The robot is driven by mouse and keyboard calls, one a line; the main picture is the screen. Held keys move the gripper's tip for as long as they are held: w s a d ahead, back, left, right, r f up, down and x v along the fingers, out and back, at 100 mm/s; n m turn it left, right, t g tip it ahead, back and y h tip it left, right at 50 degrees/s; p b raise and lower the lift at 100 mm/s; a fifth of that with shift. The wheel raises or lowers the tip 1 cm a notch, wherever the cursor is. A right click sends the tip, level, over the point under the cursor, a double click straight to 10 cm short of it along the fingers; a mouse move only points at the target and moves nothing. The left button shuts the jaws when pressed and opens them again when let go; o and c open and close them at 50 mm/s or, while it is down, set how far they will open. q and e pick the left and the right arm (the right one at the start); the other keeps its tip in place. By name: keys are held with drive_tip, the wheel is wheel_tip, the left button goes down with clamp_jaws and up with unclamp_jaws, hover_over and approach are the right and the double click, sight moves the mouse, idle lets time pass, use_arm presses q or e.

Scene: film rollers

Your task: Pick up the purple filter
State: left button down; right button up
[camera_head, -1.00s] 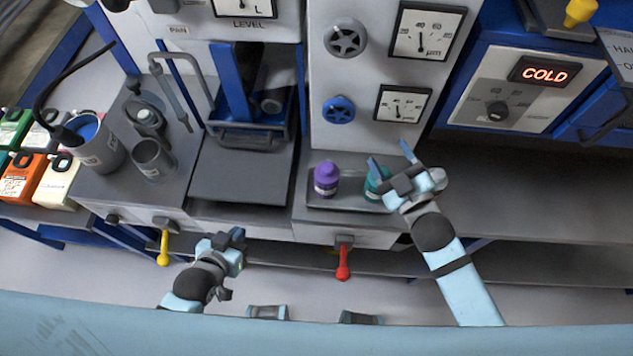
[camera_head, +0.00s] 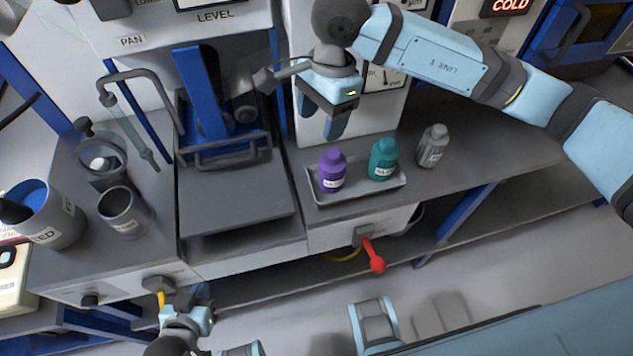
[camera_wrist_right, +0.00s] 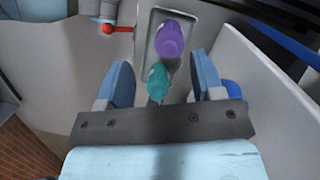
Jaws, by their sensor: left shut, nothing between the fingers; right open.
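The purple filter is a small purple bottle (camera_head: 332,172) with a pale label, upright at the left of a shallow grey tray (camera_head: 350,196). A teal bottle (camera_head: 384,160) stands to its right in the tray. My right gripper (camera_head: 321,122) is open and empty, fingers down, above and behind the purple bottle. In the right wrist view, the purple bottle (camera_wrist_right: 169,40) lies beyond the open fingers (camera_wrist_right: 163,72), and the teal bottle (camera_wrist_right: 157,80) shows nearer, between them in the picture. My left gripper (camera_head: 190,314) is shut and empty, low in front of the counter.
A grey bottle (camera_head: 432,146) stands right of the tray on the counter. A gauge panel rises behind the tray. A red-handled lever (camera_head: 374,258) juts out below it. Cups (camera_head: 122,212) and a metal pipe stand at the left. The counter is clear further right.

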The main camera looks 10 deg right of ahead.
drive_tip(key=w+d+t+h, duration=0.1)
drive_tip(key=w+d+h, duration=0.1)
hover_over(334, 153)
drive_tip(key=f, duration=0.7)
drive_tip(key=shift+w+a+f, duration=0.15)
drive_tip(key=shift+w+a, duration=0.1)
drive_tip(key=shift+w, duration=0.05)
drive_tip(key=shift+s+d+f+p, duration=0.15)
drive_tip(key=shift+f+p, duration=0.15)
drive_tip(key=shift+f, duration=1.05)
drive_tip(key=shift+s+d+f+p, duration=0.1)
drive_tip(key=shift+f+p, duration=0.15)
drive_tip(key=shift+f, duration=1.1)
drive_tip(key=shift+a, duration=0.1)
drive_tip(key=shift+c, duration=0.3)
clamp_jaws()
